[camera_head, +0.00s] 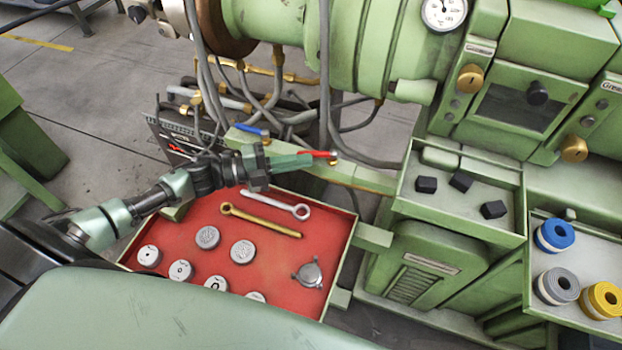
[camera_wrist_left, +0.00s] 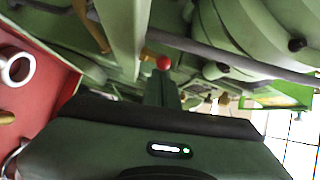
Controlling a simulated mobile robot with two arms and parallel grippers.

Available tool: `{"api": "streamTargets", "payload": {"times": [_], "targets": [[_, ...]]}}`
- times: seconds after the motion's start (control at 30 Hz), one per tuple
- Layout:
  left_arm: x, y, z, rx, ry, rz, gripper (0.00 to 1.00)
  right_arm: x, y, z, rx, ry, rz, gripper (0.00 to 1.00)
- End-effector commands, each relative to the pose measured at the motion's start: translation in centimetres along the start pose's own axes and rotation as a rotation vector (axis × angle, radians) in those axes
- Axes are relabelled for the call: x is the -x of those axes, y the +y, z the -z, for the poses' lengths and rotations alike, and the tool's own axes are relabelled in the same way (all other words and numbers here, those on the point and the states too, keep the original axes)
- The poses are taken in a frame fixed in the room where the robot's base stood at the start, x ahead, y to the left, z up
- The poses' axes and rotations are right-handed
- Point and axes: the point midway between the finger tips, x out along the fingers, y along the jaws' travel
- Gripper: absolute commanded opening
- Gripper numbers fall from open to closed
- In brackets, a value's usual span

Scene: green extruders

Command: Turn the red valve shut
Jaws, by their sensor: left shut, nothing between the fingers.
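The red valve handle (camera_head: 317,153) sticks out along the green beam below the machine's large cylinder. In the left wrist view a red rounded end (camera_wrist_left: 163,63) shows just beyond my fingertips, beside a brass fitting. My left gripper (camera_head: 308,160) is shut with nothing between its fingers. In the head view its fingertips lie right beside the red handle; whether they touch it I cannot tell. Its fingers also show in the left wrist view (camera_wrist_left: 163,88). My right gripper is not in view.
A blue valve handle (camera_head: 250,130) sits left on the same green beam (camera_head: 365,178). Grey hoses (camera_head: 325,80) hang close by. Below is a red tray (camera_head: 205,283) with wrenches and several metal discs. Another tray (camera_head: 462,212) at right holds black blocks.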

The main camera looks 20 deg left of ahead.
Motion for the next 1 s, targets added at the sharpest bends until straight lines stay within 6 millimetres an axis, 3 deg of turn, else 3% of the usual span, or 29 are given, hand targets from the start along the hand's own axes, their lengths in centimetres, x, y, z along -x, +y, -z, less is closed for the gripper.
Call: {"api": "streamTargets", "payload": {"times": [0.03, 0.23, 1.0], "targets": [[0.0, 0.7, -0.9, -0.011, 0.038, -0.01, 0.0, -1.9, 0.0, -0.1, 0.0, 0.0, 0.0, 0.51], [0.0, 0.3, -1.6, -0.007, 0.129, -0.026, 0.0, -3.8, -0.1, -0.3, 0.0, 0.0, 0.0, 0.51], [-0.1, -0.6, -2.5, -0.008, 0.117, -0.021, 0.0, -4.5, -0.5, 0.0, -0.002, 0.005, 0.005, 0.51]]}}
